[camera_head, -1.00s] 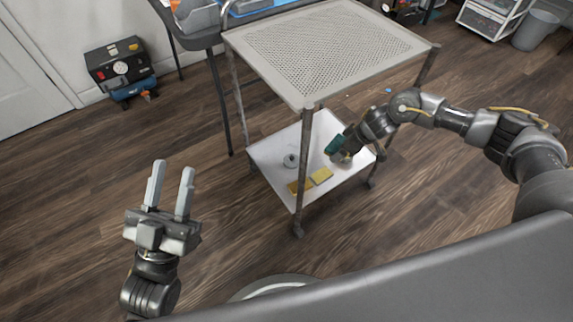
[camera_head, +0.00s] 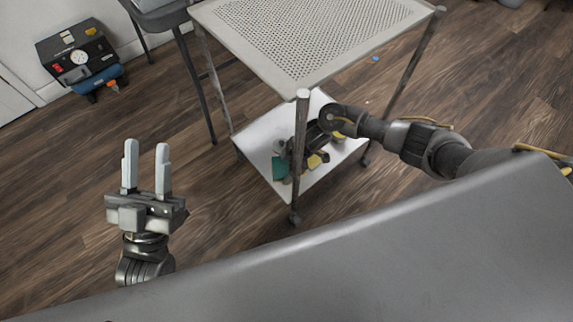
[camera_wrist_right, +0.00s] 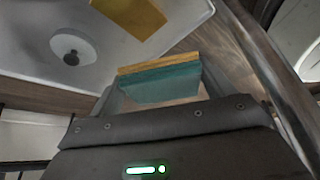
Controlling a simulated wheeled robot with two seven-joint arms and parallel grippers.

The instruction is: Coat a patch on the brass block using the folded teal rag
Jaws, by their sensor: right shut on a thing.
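The folded teal rag (camera_head: 280,168) is in my right gripper (camera_head: 289,162), low over the cart's bottom shelf. In the right wrist view the teal rag (camera_wrist_right: 160,84) sits between the fingers, with a yellow-gold edge (camera_wrist_right: 158,63) directly beyond it. I cannot tell whether the rag touches it. Another flat yellow-gold piece (camera_wrist_right: 133,14) lies on the shelf further off. In the head view a yellow-gold block (camera_head: 317,160) shows right of the gripper. Which piece is the brass block is unclear. My left gripper (camera_head: 147,166) is open and empty, away from the cart.
The cart has a perforated top (camera_head: 300,35) above the white lower shelf (camera_head: 262,140). Its front post (camera_head: 300,140) stands close to my right gripper. A round grey item (camera_wrist_right: 72,46) is on the shelf. A black box (camera_head: 77,52) stands by the wall. Floor around my left gripper is clear.

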